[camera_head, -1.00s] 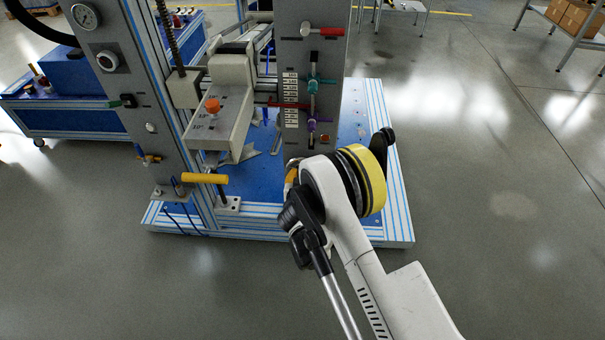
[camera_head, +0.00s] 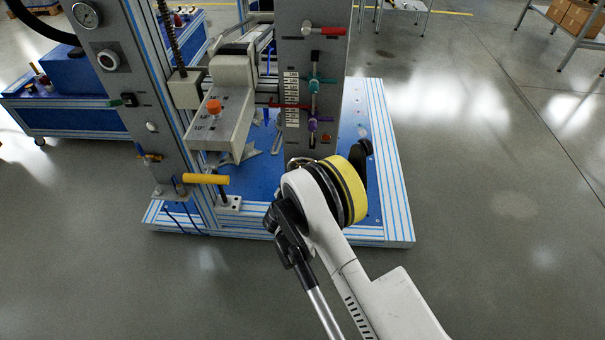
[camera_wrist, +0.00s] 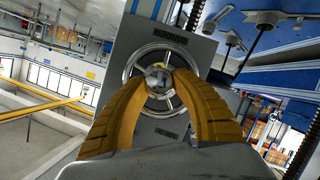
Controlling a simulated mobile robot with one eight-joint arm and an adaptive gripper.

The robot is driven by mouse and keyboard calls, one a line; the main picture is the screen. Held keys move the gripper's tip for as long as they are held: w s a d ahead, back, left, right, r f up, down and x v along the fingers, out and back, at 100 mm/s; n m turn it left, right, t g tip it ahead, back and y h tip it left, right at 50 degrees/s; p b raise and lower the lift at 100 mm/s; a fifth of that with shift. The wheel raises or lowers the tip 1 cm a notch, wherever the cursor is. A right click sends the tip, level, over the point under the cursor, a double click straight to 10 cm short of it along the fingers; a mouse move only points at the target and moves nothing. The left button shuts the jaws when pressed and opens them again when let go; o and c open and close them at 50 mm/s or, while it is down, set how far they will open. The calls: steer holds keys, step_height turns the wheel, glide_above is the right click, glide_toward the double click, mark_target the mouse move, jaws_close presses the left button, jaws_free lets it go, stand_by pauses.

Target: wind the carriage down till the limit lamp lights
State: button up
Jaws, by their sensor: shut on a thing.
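The carriage (camera_head: 236,72) is a pale block on the machine's column, beside a dark vertical screw (camera_head: 170,35). A pale arm with an orange knob (camera_head: 213,106) reaches forward from it. In the wrist view, a round metal handwheel (camera_wrist: 129,70) with a shiny knob (camera_wrist: 157,74) stands on a grey panel. My gripper (camera_wrist: 160,80) has its two yellow fingers closed around the knob. In the head view my own arm hides the fingers and the wheel. A small red-orange spot (camera_head: 326,137) shows low on the grey post; I cannot tell whether it is the limit lamp or lit.
The grey post (camera_head: 297,60) carries red, teal and purple handles and a label strip. A yellow handle (camera_head: 206,179) sticks out at the lower left. The blue machine base (camera_head: 372,180) stands on open floor. Boxes (camera_head: 575,17) are at the upper right.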

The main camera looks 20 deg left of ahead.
steer(key=shift+a+n+t+h, duration=0.15)
steer(key=shift+n+t+h, duration=0.4)
steer(key=shift+n, duration=0.75)
steer(key=o, duration=1.2)
steer(key=shift+w, duration=0.1)
step_height(320, 180, up, 10)
steer(key=shift+f, duration=0.1)
